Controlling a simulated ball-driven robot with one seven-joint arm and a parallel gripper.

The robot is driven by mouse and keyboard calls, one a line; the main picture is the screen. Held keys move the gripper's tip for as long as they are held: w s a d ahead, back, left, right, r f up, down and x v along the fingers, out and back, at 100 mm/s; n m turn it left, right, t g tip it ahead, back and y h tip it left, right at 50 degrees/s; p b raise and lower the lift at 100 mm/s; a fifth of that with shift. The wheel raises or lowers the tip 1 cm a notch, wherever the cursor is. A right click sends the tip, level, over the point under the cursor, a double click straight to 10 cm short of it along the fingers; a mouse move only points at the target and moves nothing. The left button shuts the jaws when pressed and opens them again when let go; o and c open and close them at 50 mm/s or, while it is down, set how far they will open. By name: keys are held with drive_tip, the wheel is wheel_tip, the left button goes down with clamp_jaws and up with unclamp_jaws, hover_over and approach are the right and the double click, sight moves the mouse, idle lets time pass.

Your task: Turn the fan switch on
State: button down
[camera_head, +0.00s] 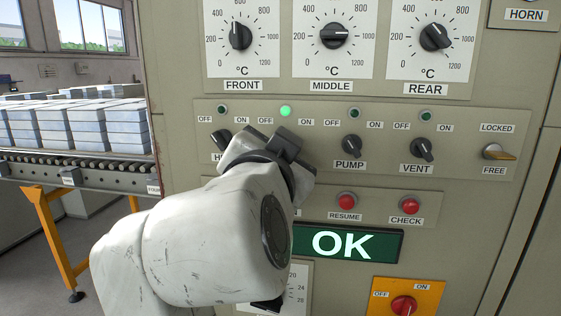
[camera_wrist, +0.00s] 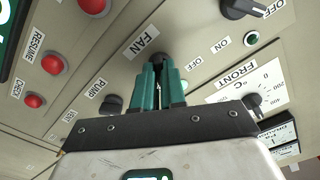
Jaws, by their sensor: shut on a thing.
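The fan switch is a black knob (camera_wrist: 161,57) beside the FAN label (camera_wrist: 145,42) in the wrist view. My gripper (camera_wrist: 160,68) has its teal fingers shut on this knob, which shows only as a dark bit between the tips. In the head view my gripper (camera_head: 283,145) covers the fan switch and its label, between the left knob and the PUMP knob. The lamp (camera_head: 285,111) above the fan switch glows bright green, between its OFF and ON labels. The angle of the fan knob is hidden.
The PUMP knob (camera_head: 351,146) and VENT knob (camera_head: 422,149) are on the right, the partly hidden left knob (camera_head: 221,139) on the left. Their lamps are dark. Red RESUME (camera_head: 346,201) and CHECK (camera_head: 410,205) buttons and a green OK display (camera_head: 384,245) are below.

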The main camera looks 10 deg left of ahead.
drive_tip(key=shift+m, duration=0.4)
drive_tip(key=c, duration=1.2)
unclamp_jaws()
drive_tip(key=shift+s, duration=0.1)
drive_tip(key=s+b, duration=0.1)
drive_tip(key=s, duration=0.9)
drive_tip(key=shift+s+a, duration=0.2)
drive_tip(key=shift+s, duration=0.1)
